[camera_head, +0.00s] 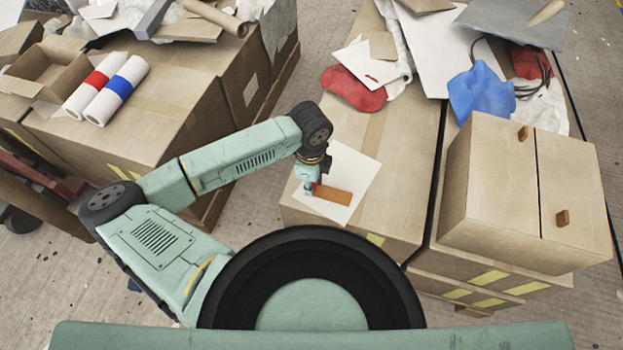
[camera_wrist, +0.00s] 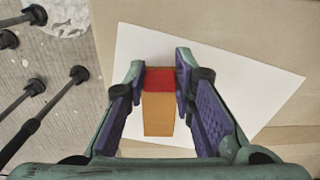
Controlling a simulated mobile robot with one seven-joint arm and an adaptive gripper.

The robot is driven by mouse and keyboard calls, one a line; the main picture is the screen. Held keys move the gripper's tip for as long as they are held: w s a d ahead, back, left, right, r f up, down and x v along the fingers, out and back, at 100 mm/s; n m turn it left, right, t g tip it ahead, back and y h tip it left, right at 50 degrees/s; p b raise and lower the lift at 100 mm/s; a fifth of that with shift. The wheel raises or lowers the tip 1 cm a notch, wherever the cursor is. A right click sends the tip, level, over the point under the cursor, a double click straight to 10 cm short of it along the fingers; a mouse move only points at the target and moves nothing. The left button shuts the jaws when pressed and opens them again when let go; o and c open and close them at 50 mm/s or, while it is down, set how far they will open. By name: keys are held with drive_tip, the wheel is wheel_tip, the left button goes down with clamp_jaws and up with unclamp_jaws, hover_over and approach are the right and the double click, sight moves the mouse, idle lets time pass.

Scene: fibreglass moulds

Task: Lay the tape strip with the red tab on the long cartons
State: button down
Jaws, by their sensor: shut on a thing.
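The tape strip is orange-brown with a red tab (camera_wrist: 160,79) at one end. Its orange part shows in the wrist view (camera_wrist: 158,116) and in the head view (camera_head: 334,195). My gripper (camera_wrist: 161,72) is shut on the strip at the red tab; in the head view its end (camera_head: 308,186) points down at the tab. The strip is over a white sheet (camera_head: 352,170) on the front end of the long cartons (camera_head: 400,195). I cannot tell whether the strip touches the sheet or is just above it.
A wooden two-door cabinet (camera_head: 490,190) stands to the right. Red cloth (camera_head: 352,90), blue cloth (camera_head: 480,92) and white sheets lie farther back. Left cartons bear a red-banded roll (camera_head: 92,88) and a blue-banded roll (camera_head: 115,92).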

drive_tip(key=shift+f+b, duration=0.25)
drive_tip(key=shift+b, duration=0.05)
drive_tip(key=c, duration=1.3)
unclamp_jaws()
drive_tip(key=shift+r, duration=0.15)
drive_tip(key=shift+c, duration=0.2)
wheel_tip(320, 180, up, 12)
drive_tip(key=b, duration=0.1)
drive_tip(key=shift+r, duration=0.15)
